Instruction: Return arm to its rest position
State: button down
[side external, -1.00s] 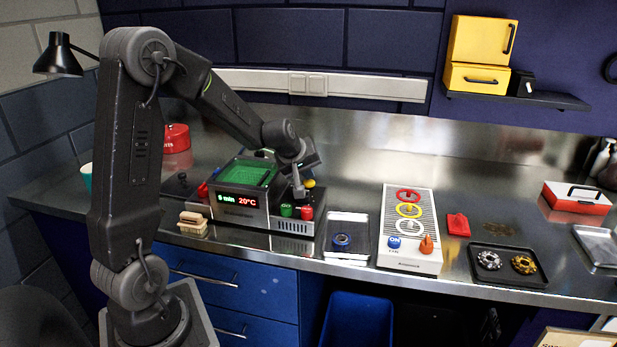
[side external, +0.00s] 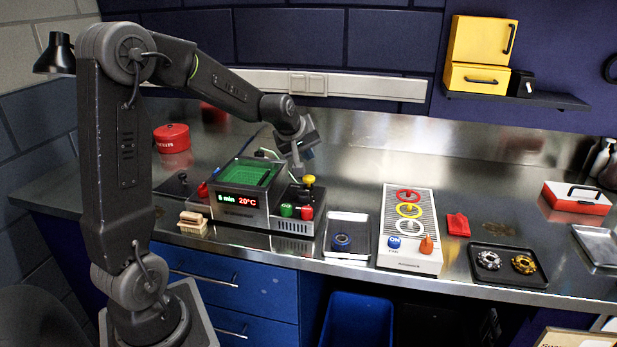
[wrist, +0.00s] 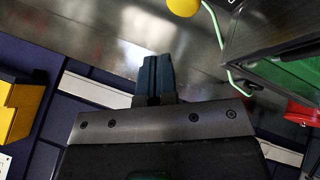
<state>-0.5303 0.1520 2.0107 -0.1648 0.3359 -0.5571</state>
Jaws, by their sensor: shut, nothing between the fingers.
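My gripper (side external: 299,170) is in the air just behind and above the right part of the ultrasonic-cleaner-like machine (side external: 240,198), near its yellow knob (side external: 308,180). In the wrist view my gripper's fingers (wrist: 155,75) are together with nothing between them. The yellow knob shows at the top of the wrist view (wrist: 184,5), apart from the fingers. The machine has a green basket (side external: 248,172) and a display reading "5 min" or similar and "20°C".
A red tin (side external: 171,137) stands at the back left. The back wall carries a white rail (side external: 390,88).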

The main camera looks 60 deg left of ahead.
jog(key=shift+d, duration=0.1)
jog(key=s+d+r+m+h, duration=0.1)
jog(key=s+d+r+m, duration=0.3)
jog(key=d, duration=0.4)
jog(key=s+d+r+m+h, duration=0.1)
jog(key=s+d+r+m, duration=0.15)
jog(key=s+d, duration=0.35)
jog(key=s+d+f+m+g+h, duration=0.1)
jog(key=s+d+f+m, duration=0.1)
jog(key=s+d+m, duration=0.5)
jog(key=s+d, duration=0.2)
jog(key=s, duration=0.3)
jog(key=shift+s+d, duration=0.15)
jog(key=shift+s, duration=0.25)
